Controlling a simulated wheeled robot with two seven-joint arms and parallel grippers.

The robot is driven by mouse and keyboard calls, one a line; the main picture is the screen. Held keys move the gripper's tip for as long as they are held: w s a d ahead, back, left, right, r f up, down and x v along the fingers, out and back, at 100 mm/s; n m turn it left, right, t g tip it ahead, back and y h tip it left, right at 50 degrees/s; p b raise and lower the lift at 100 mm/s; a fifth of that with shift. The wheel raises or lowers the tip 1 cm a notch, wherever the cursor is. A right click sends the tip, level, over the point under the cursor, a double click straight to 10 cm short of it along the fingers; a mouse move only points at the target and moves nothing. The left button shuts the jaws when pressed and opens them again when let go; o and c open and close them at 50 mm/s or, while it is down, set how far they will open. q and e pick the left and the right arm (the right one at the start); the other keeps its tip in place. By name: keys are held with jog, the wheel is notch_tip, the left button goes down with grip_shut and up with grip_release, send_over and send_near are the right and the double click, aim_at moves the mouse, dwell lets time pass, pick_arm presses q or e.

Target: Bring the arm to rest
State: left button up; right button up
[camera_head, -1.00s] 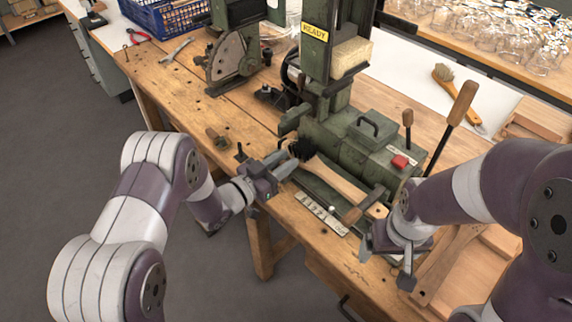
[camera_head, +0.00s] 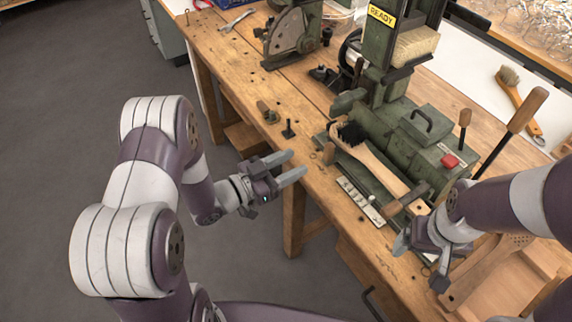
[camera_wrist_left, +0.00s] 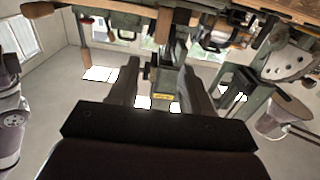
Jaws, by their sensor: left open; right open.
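My left gripper (camera_head: 290,166) is open and empty in the head view, just off the front edge of the workbench, apart from everything on it. In the left wrist view its two fingers (camera_wrist_left: 158,85) stand apart with nothing between them. My right gripper (camera_head: 422,252) is at the right, over the front of the bench near the wooden trays, and no held thing shows in it. A brush with a wooden handle (camera_head: 381,167) and black bristles lies in the green tufting machine (camera_head: 405,135), between the two grippers.
The wooden workbench (camera_head: 235,70) runs diagonally; small fittings stand near its front edge. A yellow READY sign (camera_head: 382,16) is on the machine's column. Another brush (camera_head: 520,98) lies on the white surface behind. Open floor (camera_head: 60,100) lies left of the bench.

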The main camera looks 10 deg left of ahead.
pick_arm(q)
jog(key=shift+s+a, duration=0.35)
jog(key=shift+s, duration=0.05)
